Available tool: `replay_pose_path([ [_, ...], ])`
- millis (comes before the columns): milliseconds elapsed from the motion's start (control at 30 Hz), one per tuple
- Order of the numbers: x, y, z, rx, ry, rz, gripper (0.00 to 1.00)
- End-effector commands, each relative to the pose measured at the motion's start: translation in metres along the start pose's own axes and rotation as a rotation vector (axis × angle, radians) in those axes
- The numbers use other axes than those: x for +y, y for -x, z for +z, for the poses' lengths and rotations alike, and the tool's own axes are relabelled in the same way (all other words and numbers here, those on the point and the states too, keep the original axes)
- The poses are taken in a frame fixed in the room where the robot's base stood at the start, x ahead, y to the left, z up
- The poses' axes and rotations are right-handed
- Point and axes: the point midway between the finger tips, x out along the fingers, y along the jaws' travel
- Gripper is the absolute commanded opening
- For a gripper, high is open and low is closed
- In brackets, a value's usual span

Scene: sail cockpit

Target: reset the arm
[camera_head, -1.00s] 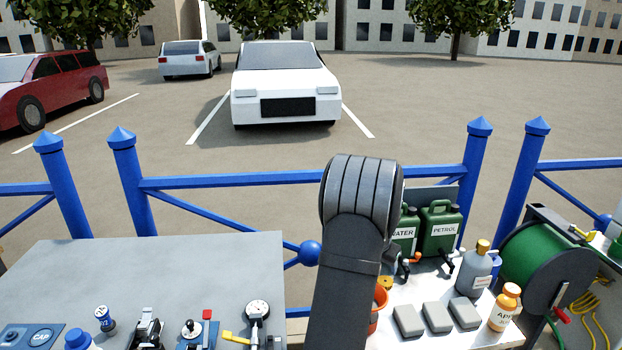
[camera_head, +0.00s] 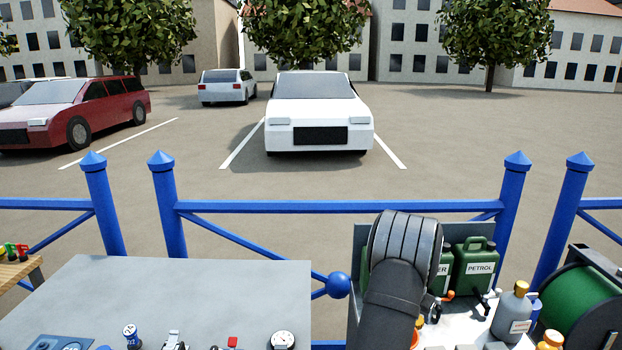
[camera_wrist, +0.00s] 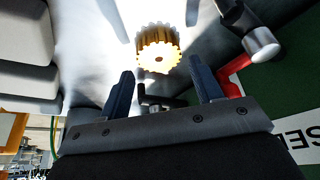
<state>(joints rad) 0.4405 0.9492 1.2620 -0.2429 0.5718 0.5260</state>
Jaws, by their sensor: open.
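My gripper (camera_wrist: 160,92) shows in the wrist view with its two dark fingers apart and nothing between them. A yellow toothed cap (camera_wrist: 158,50) lies just beyond the fingertips, apart from them. My gripper is out of sight in the head view, where my arm's dark link rises in front of the white bench at the lower right.
Green canisters (camera_head: 474,267), a grey bottle with an orange cap (camera_head: 513,312) and a green reel (camera_head: 577,305) stand close around my arm. A blue railing (camera_head: 330,207) runs behind. The grey table (camera_head: 190,295) at left has a broad bare area.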

Motion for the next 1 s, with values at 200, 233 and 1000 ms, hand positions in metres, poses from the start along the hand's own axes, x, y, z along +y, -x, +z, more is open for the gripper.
replay_pose_path([
  [200, 0.000, 0.000, 0.000, 0.000, 0.000, 0.000, 0.59],
  [233, 0.000, -0.001, 0.001, -0.001, 0.000, 0.000, 0.59],
  [1000, -0.001, 0.077, 0.006, 0.003, 0.000, -0.002, 0.59],
])
